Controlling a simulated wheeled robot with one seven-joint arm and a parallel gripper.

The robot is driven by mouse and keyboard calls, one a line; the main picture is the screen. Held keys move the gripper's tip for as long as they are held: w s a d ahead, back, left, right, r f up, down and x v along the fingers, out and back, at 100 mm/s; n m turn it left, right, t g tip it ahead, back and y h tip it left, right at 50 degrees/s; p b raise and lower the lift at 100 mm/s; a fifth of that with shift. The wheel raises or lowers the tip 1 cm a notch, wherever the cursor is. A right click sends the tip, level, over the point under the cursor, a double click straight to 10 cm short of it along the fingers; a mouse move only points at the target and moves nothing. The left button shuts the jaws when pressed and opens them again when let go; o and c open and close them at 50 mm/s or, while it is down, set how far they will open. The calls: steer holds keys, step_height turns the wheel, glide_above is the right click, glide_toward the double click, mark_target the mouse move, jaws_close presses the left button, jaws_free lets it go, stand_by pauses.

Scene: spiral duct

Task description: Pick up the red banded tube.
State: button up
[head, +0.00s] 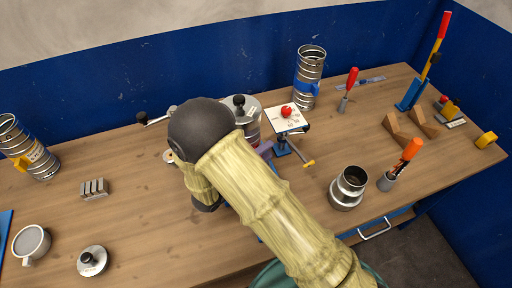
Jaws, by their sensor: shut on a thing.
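No tube with a clear red band shows in the head view. A metal cylinder (252,129) with a black-knobbed lid stands behind my arm and bears a small reddish mark; my arm hides much of it. A ribbed metal tube (311,65) with a blue band stands upright at the back. What the gripper holds is hidden.
A small clamp stand (284,120) with a red knob is right of my arm. A metal collar (347,188) and an orange-handled tool (405,161) stand at the right. A lid (92,261) lies front left.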

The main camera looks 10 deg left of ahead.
step_height(320, 180, up, 18)
steer(key=b, duration=0.3)
steer(key=shift+b, duration=0.35)
steer(key=shift+w, duration=0.15)
